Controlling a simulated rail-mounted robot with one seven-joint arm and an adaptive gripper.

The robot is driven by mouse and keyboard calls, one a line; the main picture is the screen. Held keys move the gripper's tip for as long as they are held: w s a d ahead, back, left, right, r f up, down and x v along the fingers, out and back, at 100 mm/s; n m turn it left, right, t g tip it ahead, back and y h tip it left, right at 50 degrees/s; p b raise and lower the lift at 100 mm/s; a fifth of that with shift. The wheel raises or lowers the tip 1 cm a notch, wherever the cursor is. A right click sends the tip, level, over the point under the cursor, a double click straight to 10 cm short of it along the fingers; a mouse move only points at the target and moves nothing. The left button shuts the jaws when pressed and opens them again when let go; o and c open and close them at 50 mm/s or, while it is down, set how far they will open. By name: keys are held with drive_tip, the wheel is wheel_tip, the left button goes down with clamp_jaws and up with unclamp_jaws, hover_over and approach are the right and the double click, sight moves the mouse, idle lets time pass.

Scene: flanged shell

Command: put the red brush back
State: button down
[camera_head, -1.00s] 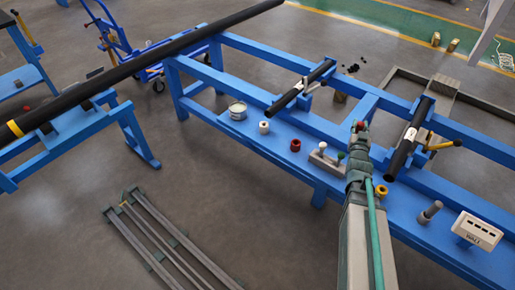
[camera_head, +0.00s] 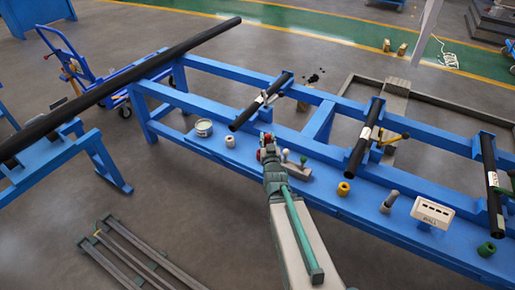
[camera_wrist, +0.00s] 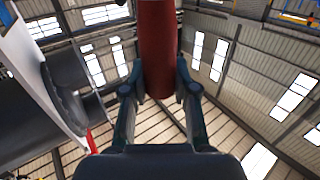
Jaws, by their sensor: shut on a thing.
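In the wrist view my gripper (camera_wrist: 158,88) has its two fingers closed on either side of a red cylinder (camera_wrist: 158,40), which looks like the handle of the red brush; its far end is out of the frame. In the head view my gripper (camera_head: 266,142) is over the blue bench, with a small red tip showing at its end. A small block holder (camera_head: 297,171) with a pale post and a green-topped post is just right of my gripper. My arm hides part of the bench there. I cannot tell whether the brush touches anything.
On the blue bench (camera_head: 345,208) are a can (camera_head: 204,128), a white cup (camera_head: 230,141), a yellow ring (camera_head: 344,188), a grey peg (camera_head: 390,201), a white labelled box (camera_head: 432,213) and a green ring (camera_head: 487,249). Black pipes (camera_head: 364,140) lie across it. A dark flanged cylinder (camera_wrist: 50,98) is close left in the wrist view.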

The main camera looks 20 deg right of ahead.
drive_tip(key=shift+w+d+f+b, duration=0.15)
drive_tip(key=shift+w+f+b, duration=0.5)
drive_tip(key=shift+b, duration=3.4)
drive_tip(key=shift+w+f+b, duration=0.15)
drive_tip(key=shift+b, duration=0.5)
drive_tip(key=w+d+f+b, duration=0.3)
drive_tip(key=w+f+b, duration=0.5)
drive_tip(key=w+f, duration=0.3)
drive_tip(key=shift+b, duration=0.35)
drive_tip(key=shift+d+f, duration=0.1)
drive_tip(key=shift+f, duration=0.05)
